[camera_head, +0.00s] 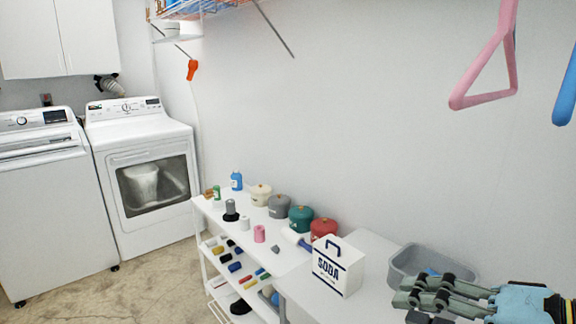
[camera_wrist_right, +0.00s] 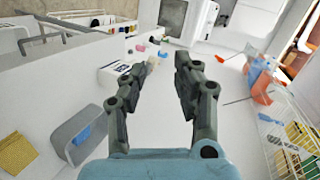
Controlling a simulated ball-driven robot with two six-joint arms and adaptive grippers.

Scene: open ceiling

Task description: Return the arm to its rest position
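My right gripper (camera_head: 412,292) reaches in from the lower right in the head view, beside and in front of a grey bin on the white table. In the right wrist view its two dark fingers (camera_wrist_right: 161,68) stand apart with nothing between them, so it is open and empty. The pale blue wrist body shows behind the fingers. My left gripper and arm are not in view.
The grey bin (camera_head: 402,261) holds something blue. A white SODA box (camera_head: 338,268) stands left of it on the table (camera_head: 372,245). A shelf with several canisters, such as a red one (camera_head: 323,228), stands beyond. A pink hanger (camera_head: 482,68) hangs above.

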